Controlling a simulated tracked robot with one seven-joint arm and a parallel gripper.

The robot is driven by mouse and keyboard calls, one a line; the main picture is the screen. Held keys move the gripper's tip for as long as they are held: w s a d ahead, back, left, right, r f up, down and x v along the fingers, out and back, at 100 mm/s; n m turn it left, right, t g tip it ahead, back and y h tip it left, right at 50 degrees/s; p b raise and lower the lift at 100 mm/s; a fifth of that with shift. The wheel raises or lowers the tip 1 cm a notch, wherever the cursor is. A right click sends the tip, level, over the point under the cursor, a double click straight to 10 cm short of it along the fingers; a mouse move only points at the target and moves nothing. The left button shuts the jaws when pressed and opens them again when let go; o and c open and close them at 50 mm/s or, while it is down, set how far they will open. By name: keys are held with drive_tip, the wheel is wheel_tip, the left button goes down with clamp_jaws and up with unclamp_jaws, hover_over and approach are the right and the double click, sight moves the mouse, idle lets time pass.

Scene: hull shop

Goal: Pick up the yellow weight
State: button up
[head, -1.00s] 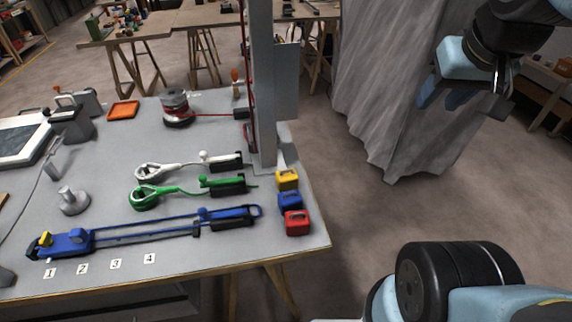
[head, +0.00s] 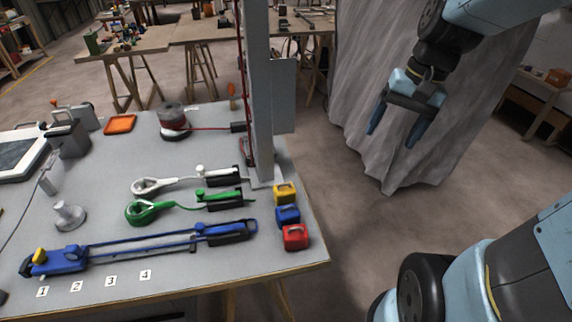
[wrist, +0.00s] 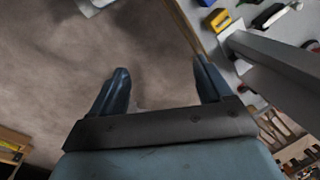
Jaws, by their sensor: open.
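The yellow weight (head: 285,193) is a small block with a handle on top. It stands near the right edge of the grey table (head: 200,273), behind the blue weight (head: 288,214) and the red weight (head: 296,237). In the wrist view the yellow weight (wrist: 218,19) shows at the top right, beyond the right finger. My gripper (head: 395,140) is open and empty. It hangs in the air to the right of the table, in front of the grey curtain, apart from the weight. The wrist view shows bare floor between its fingers (wrist: 160,85).
A tall grey post (head: 260,100) rises from the table just behind the yellow weight. Green (head: 140,211) and white (head: 147,186) tools and a long blue tool (head: 140,245) lie left of the weights. The grey curtain (head: 375,90) hangs behind my gripper.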

drive_tip(key=w+a+f+m+g+y, duration=0.4)
drive_tip(key=w+f+g+y, duration=0.25)
drive_tip(key=f, duration=0.55)
drive_tip(key=m+y, duration=0.8)
approach(290, 186)
drive_tip(key=shift+t, duration=0.35)
drive_tip(key=a, duration=0.2)
drive_tip(key=s+a+f, duration=0.1)
drive_tip(key=a, duration=0.1)
drive_tip(key=shift+s, duration=0.1)
drive_tip(key=shift+r+x, duration=0.2)
drive_tip(key=shift+x, duration=2.7)
drive_tip(key=shift+c, duration=0.4)
clamp_jaws()
drive_tip(key=shift+r, duration=0.1)
